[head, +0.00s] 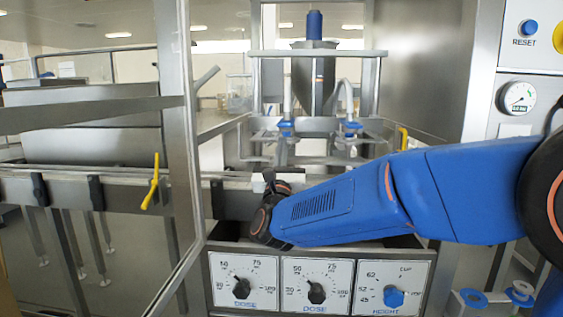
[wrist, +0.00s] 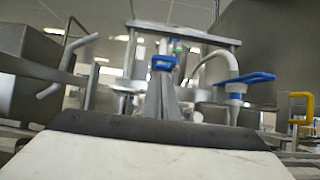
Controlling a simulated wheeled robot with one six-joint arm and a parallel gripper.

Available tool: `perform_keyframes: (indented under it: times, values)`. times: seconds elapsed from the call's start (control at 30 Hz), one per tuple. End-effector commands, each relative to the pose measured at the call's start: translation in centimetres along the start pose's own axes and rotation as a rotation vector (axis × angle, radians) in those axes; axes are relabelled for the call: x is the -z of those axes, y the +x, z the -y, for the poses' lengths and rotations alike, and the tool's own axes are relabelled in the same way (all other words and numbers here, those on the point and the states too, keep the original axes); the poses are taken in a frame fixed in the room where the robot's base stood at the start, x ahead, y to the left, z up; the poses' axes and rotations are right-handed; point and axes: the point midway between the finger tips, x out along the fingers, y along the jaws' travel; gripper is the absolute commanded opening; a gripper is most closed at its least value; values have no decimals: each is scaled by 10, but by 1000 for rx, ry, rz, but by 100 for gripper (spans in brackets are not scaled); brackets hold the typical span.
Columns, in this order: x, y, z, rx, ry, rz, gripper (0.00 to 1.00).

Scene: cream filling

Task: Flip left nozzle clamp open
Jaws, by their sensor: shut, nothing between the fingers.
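The left nozzle clamp (head: 286,126) is a blue piece on the left nozzle below the hopper in the head view. In the wrist view a blue clamp (wrist: 163,62) shows at centre, just above my gripper's tips. My gripper (wrist: 163,82) is shut and empty, pointing towards that nozzle. The nozzle body is mostly hidden behind the fingers, and I cannot tell whether they touch the clamp. In the head view my gripper (head: 269,176) is small, beyond the blue arm and below the left nozzle. The right nozzle (head: 351,130) has a similar blue clamp, with its flat lever (wrist: 247,78) sticking out sideways.
A steel hopper (head: 313,85) stands behind the nozzles inside a metal frame. Yellow handles (head: 151,182) (head: 403,139) sit at left and right. A framed guard door (head: 180,130) stands at left. The dial panel (head: 316,286) is below my arm.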

Motion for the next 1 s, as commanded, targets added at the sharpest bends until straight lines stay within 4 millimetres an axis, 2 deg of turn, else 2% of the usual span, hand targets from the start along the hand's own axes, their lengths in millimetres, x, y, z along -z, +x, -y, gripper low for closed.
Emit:
perform_keyframes:
  times: [0.2,0.73,1.0]
  values:
    - [-13,13,0,0,0,-1,0]
    - [-17,16,0,1,0,-6,0]
    - [-33,23,1,1,4,-79,0]
